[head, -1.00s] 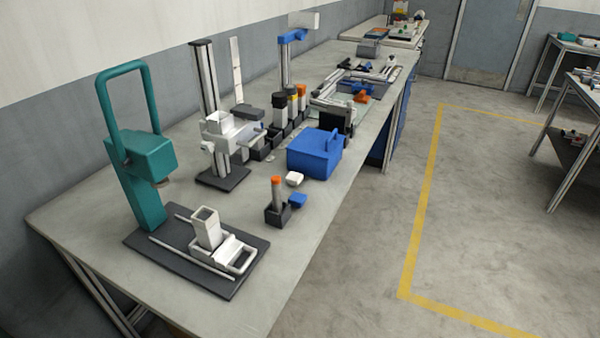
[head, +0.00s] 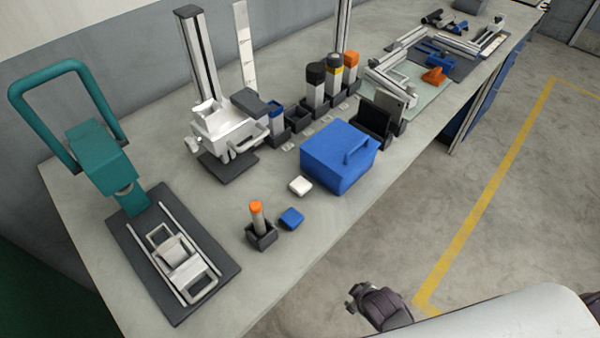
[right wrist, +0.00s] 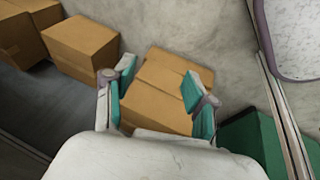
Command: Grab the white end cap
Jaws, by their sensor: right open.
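The white end cap (head: 300,186) is a small, rounded white block lying on the workbench (head: 225,290), at the near left corner of the blue box (head: 338,155). A similar blue cap (head: 291,218) lies just in front of it. My right gripper (right wrist: 160,82) is open in the right wrist view, with its teal-padded fingers apart and nothing between them. It faces cardboard boxes, and the end cap does not show in that view. My left gripper is in neither view.
A small black holder (head: 261,238) with an orange-topped tube stands left of the blue cap. The green press (head: 100,160) and its dark base plate stand farther left. Cardboard boxes (right wrist: 82,47) and a green object (right wrist: 255,140) lie below my right wrist.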

